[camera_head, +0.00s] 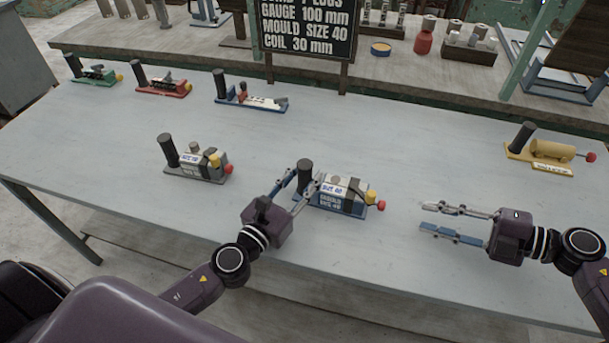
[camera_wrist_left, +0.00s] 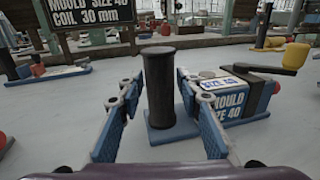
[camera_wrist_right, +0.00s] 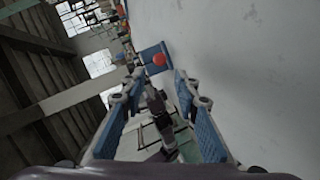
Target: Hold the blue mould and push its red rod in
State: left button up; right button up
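The blue mould (camera_head: 343,200) stands on the table, labelled "MOULD SIZE 40", with a black upright handle (camera_head: 305,175) at its left end. Its red rod end (camera_head: 381,205) sticks out at the right, beside a yellow knob (camera_head: 370,196). My left gripper (camera_head: 303,182) is open, its fingers on either side of the black handle; in the left wrist view the handle (camera_wrist_left: 159,90) stands between them with gaps. My right gripper (camera_head: 440,219) is open and empty, to the right of the red end. The right wrist view shows the red end (camera_wrist_right: 158,59) ahead, beyond the fingers.
A grey mould (camera_head: 195,163) stands to the left and a yellow one (camera_head: 545,152) at the back right. Green, red and blue-white devices (camera_head: 252,102) line the back left. A dark sign (camera_head: 307,30) stands behind. The table (camera_head: 400,140) is clear between.

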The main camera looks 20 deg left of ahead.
pick_arm(q)
jog(key=shift+w, duration=0.2)
grip_shut()
pick_arm(e)
grip_shut()
jog(key=n, duration=0.2)
jog(key=r+n, duration=0.1)
jog(key=n+g, duration=0.1)
jog(key=n, duration=0.1)
jog(key=shift+w+a+r+n+h, duration=0.1)
jog(key=shift+w+r+n+h, duration=0.05)
jog(key=shift+r+n+h, duration=0.2)
jog(key=n, duration=0.2)
jog(key=r+n+h, duration=0.1)
jog(key=n, duration=0.1)
jog(key=n+g, duration=0.1)
jog(key=n, duration=0.2)
jog(key=shift+w+d+r+h, duration=0.15)
jog(key=shift+w+d+h, duration=0.05)
jog(key=shift+d+h, duration=0.05)
jog(key=d+r+n+h, duration=0.1)
jog(key=n, duration=0.3)
jog(key=w+d+n+h, duration=0.1)
jog(key=n, duration=0.3)
jog(key=d+r+n+h, duration=0.1)
jog(key=n, duration=0.3)
jog(key=shift+w+r+g, duration=0.3)
jog(key=shift+w+g, duration=0.05)
jog(key=shift+g, duration=0.05)
